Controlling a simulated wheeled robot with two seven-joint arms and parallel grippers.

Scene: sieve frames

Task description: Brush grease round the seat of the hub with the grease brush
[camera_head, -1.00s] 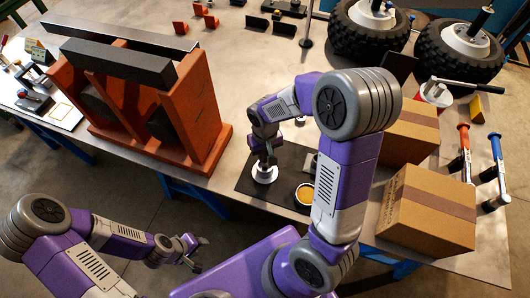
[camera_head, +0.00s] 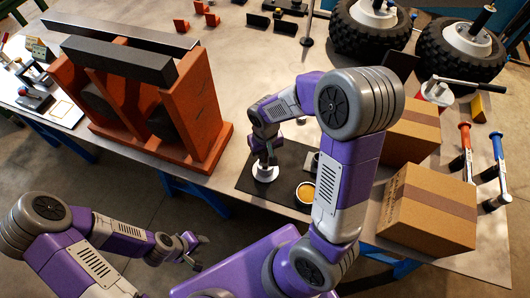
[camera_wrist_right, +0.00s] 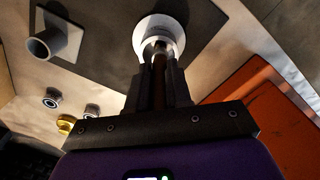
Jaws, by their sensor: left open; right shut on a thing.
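The white round hub (camera_head: 265,173) stands on a dark mat (camera_head: 243,185) near the table's front edge. It also shows at the top of the right wrist view (camera_wrist_right: 172,27). My right gripper (camera_head: 268,155) is directly above the hub, shut on the grease brush; the brush's brown handle (camera_wrist_right: 159,75) shows between the fingers in the right wrist view. The brush end reaches the middle of the hub, but I cannot tell whether it touches the seat. A pot of amber grease (camera_head: 305,193) is to the right of the hub. My left gripper (camera_head: 197,250) is open and empty, off the table.
A grey tube-like part (camera_wrist_right: 48,42) stands on the mat. Two cardboard boxes (camera_head: 428,215) are to the right, beside red (camera_head: 465,150) and blue (camera_head: 497,160) handled tools. An orange stand (camera_head: 200,115) is on the left. Wheels (camera_head: 460,50) are at the back right.

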